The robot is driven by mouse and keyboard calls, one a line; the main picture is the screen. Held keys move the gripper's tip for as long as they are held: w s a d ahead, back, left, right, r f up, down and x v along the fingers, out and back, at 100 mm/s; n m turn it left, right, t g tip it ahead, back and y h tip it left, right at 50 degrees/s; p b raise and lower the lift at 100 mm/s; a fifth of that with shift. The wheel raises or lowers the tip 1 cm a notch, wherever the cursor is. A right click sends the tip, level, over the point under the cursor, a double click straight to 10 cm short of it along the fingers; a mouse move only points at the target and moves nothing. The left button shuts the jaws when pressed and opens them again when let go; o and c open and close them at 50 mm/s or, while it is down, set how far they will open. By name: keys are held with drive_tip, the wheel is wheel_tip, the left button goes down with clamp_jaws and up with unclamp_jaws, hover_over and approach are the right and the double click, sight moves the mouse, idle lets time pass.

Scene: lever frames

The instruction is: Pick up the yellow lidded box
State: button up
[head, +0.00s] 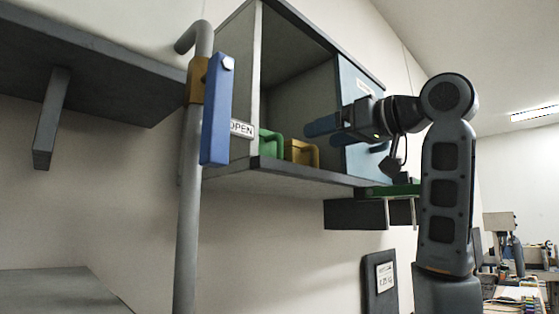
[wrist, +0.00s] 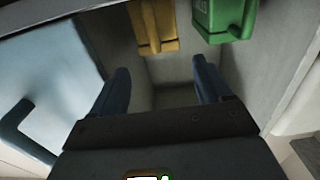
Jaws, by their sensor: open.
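The yellow lidded box (head: 301,152) sits on the floor of an open wall cabinet, just right of a green box (head: 271,143). Both have handles on their fronts. In the wrist view the yellow box (wrist: 153,27) is at the top centre and the green box (wrist: 224,18) is to its right. My gripper (head: 322,127) is at the cabinet's opening, to the right of the yellow box and a little higher in the head view. Its two blue fingers (wrist: 162,82) are apart with nothing between them. The lower part of the yellow box is partly hidden by the cabinet's front edge.
The cabinet's blue door (head: 362,85) stands at the right, with a dark handle (wrist: 22,125) in the wrist view. A grey pipe with a blue lever (head: 216,115) stands left of the opening, near an OPEN label (head: 242,128). A dark shelf (head: 90,65) is at upper left.

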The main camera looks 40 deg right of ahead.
sight(302, 144)
drive_tip(key=w+p, duration=0.1)
drive_tip(key=w, duration=0.3)
drive_tip(key=w+p, duration=0.1)
drive_tip(key=w, duration=0.3)
drive_tip(key=shift+w+a+f+p, duration=0.1)
drive_tip(key=shift+w+f+p, duration=0.1)
drive_tip(key=shift+p, duration=0.2)
drive_tip(key=shift+s, duration=0.1)
drive_tip(key=c, duration=1)
